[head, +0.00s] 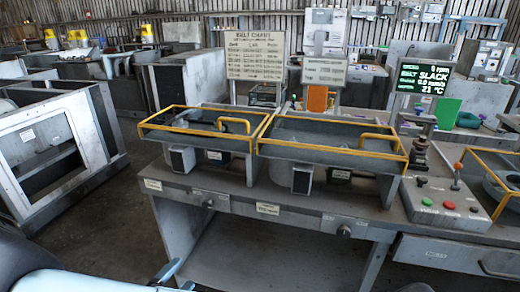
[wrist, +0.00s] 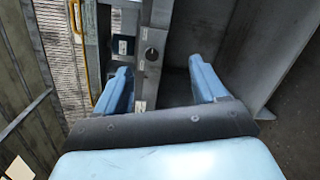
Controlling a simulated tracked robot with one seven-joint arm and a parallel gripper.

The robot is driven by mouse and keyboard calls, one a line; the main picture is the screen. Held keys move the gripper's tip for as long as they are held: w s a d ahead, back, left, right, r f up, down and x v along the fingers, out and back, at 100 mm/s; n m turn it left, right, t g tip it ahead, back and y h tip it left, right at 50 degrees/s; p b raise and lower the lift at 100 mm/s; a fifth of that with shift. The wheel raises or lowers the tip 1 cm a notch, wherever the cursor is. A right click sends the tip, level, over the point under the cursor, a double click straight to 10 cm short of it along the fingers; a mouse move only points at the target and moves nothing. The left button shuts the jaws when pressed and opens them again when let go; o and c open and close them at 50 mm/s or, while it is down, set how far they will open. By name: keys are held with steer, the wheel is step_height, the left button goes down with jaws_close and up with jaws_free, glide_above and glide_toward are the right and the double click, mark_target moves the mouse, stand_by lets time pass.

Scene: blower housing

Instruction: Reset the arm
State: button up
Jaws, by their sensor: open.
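My gripper (wrist: 162,82) shows in the wrist view with its two light blue fingers spread wide apart and nothing between them. Behind the gap are the grey front face of the bench (wrist: 153,30), with a round dark knob, and dark space below it. In the head view my gripper (head: 176,277) is partly in sight at the bottom edge, low in front of the workbench (head: 250,192). The rest of my arm is mostly cut off at the lower left. I see no contact between the fingers and the bench.
Two grey housings with yellow rails, left (head: 190,122) and right (head: 330,140), stand on the bench. A control box (head: 445,203) with red and green buttons sits at right. A screen (head: 425,78) reads "BELT SLACK". A grey machine frame (head: 60,150) stands left; floor between is clear.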

steer(key=w+d+r+m+g, duration=0.55)
steer(key=d+r+g, duration=0.2)
steer(key=d, duration=0.45)
steer(key=w+d+r+m+g, duration=0.6)
steer(key=d+r, duration=0.3)
steer(key=d, duration=0.3)
steer(key=s+d+r+m+t+y, duration=0.1)
steer(key=s+d+r+m+y, duration=0.2)
steer(key=d+r, duration=0.5)
steer(key=s+d+r+m+t+y, duration=0.2)
steer(key=s+d+r, duration=0.3)
steer(key=d+r, duration=0.3)
steer(key=d+m+y, duration=0.1)
steer(key=d, duration=0.2)
steer(key=shift+s+y, duration=0.3)
steer(key=shift+s, duration=0.1)
steer(key=shift+d+t, duration=0.25)
